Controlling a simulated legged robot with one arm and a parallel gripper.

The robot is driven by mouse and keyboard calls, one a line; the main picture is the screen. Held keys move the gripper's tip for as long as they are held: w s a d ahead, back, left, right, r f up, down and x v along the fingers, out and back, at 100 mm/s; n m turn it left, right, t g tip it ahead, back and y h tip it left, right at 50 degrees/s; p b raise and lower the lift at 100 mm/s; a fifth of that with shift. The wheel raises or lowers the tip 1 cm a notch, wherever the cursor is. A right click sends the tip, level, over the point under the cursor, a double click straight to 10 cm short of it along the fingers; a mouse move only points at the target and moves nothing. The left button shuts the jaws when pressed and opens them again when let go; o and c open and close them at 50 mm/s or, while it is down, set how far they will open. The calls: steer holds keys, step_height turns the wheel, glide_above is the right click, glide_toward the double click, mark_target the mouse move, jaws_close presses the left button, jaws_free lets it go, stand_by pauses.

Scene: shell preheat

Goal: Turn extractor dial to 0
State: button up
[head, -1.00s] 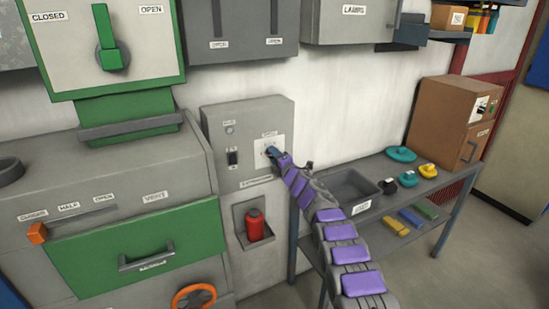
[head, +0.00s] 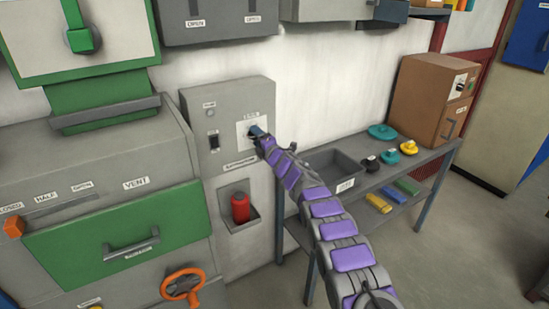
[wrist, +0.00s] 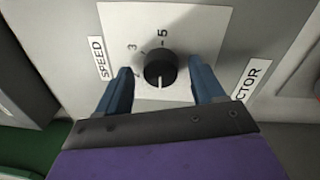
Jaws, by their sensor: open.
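The extractor dial (wrist: 160,71) is a round black knob with a white pointer line on a white plate (wrist: 197,22) in the wrist view. Its pointer line points toward the bottom of that picture, and the marks 3 and 5 show above the knob. My gripper (wrist: 164,82) is open, with one blue finger on each side of the knob; I cannot tell whether either touches it. In the head view my gripper (head: 257,132) is at the grey extractor panel (head: 226,103) and hides the dial.
A black switch (head: 214,143) sits left of the dial on the panel. To the right, a grey table (head: 428,157) carries a bin (head: 335,163) and several knobs. A green-fronted cabinet (head: 75,240) stands left.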

steer(key=shift+f+b+v, duration=0.2)
steer(key=shift+b+v, duration=0.35)
steer(key=shift+v, duration=0.7)
steer(key=shift+s+d, duration=0.2)
glide_toward(256, 137)
steer(key=shift+r+v, duration=0.25)
steer(key=shift+v, duration=3.45)
steer(key=shift+s+d+f+p, duration=0.1)
steer(key=shift+s+f+p, duration=0.15)
steer(key=shift+s+p, duration=0.15)
